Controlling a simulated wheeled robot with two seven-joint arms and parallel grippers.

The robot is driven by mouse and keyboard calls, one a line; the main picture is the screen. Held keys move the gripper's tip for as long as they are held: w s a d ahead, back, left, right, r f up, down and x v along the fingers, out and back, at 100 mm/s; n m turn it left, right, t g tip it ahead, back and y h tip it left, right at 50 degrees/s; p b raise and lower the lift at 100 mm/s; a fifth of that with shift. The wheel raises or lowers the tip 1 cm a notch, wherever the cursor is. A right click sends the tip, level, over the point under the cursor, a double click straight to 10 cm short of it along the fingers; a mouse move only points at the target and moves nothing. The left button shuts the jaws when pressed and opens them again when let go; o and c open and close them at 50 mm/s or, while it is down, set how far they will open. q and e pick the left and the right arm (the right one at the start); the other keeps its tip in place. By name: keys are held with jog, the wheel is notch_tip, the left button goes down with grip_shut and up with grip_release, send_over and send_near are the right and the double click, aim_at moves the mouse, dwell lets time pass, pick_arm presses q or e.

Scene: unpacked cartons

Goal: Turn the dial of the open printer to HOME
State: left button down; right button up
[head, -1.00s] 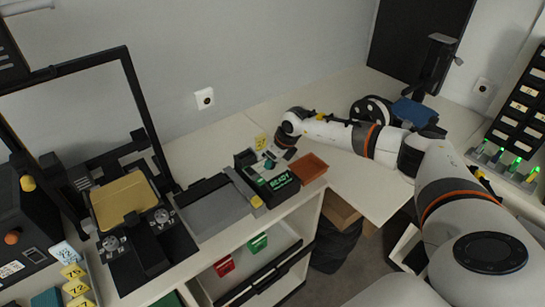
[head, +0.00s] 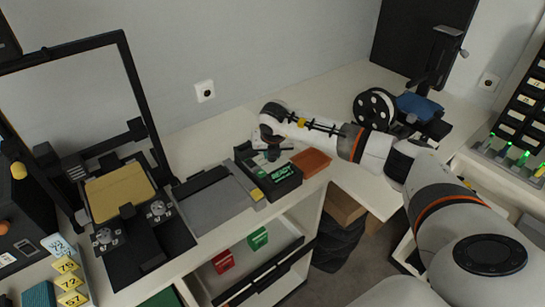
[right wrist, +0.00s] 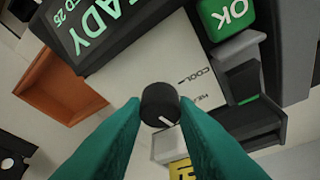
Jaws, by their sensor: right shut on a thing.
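The printer's control panel (head: 275,180) has a lit READY screen, which also shows in the right wrist view (right wrist: 90,35). A round black dial (right wrist: 160,100) with a white pointer mark sits on its pale plate. The mark points down and slightly right in the wrist view. COOL is printed near the dial; a second label beside it is partly hidden, and I cannot read HOME. My right gripper (right wrist: 160,108) has its teal fingers on either side of the dial, shut on it. In the head view this gripper (head: 272,150) is above the panel's back part. My left gripper is not in view.
A gold bed (head: 120,190) lies within a black frame further left. A yellow tag (right wrist: 181,170) is beside the dial.

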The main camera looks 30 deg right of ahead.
jog(key=shift+m+h+b, duration=0.3)
jog(key=shift+m+b, duration=0.35)
jog(key=shift+m, duration=0.45)
jog(key=shift+g, duration=0.3)
jog(key=o, duration=1)
jog(key=shift+b+v, duration=1.75)
jog(key=shift+v, duration=4.3)
jog(key=shift+a, duration=0.1)
